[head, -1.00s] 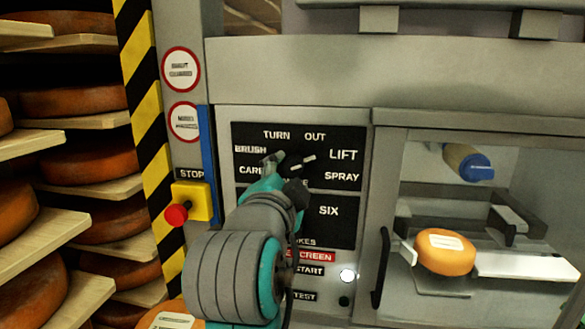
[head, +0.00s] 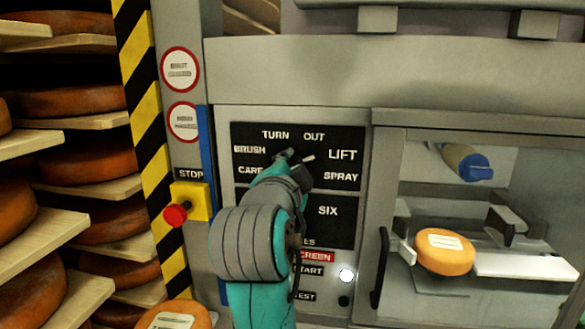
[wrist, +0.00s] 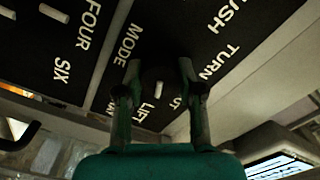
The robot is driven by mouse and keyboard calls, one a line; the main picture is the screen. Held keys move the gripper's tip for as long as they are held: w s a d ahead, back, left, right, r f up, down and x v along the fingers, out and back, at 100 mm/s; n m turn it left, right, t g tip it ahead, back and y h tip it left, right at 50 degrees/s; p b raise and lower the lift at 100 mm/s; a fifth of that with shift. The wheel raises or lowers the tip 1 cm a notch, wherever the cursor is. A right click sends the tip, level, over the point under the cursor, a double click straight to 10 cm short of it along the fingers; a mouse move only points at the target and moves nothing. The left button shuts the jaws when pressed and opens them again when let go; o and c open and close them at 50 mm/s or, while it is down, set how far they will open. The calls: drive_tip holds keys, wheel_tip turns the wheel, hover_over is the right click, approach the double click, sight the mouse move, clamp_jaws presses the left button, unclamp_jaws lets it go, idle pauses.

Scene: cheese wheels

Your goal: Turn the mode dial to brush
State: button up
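The mode dial is a dark round knob with a white mark on the black label panel (head: 345,133). In the head view my gripper (head: 292,157) is in front of it and hides most of it. In the wrist view the dial (wrist: 158,88) shows between my two fingers (wrist: 160,78), which stand apart on either side with small gaps. The BRUSH label (head: 250,149) is left of the dial, with TURN and OUT above and LIFT and SPRAY to the right.
A yellow box with a red stop button (head: 176,215) is left of my arm, beside a striped post (head: 150,130). A blue strip (head: 207,150) runs up the panel's left side. A lit white button (head: 347,275) is lower right. A bay at right holds a cheese wheel (head: 444,252).

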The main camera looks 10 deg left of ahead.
drive_tip(key=shift+n, duration=0.3)
drive_tip(key=n, duration=1.2)
drive_tip(key=shift+n, duration=0.3)
drive_tip(key=n, duration=0.3)
drive_tip(key=shift+a+n, duration=0.1)
drive_tip(key=shift+n, duration=0.2)
drive_tip(key=n, duration=0.3)
drive_tip(key=shift+n, duration=0.3)
drive_tip(key=n, duration=0.6)
drive_tip(key=shift+f, duration=0.1)
drive_tip(key=shift+n, duration=0.3)
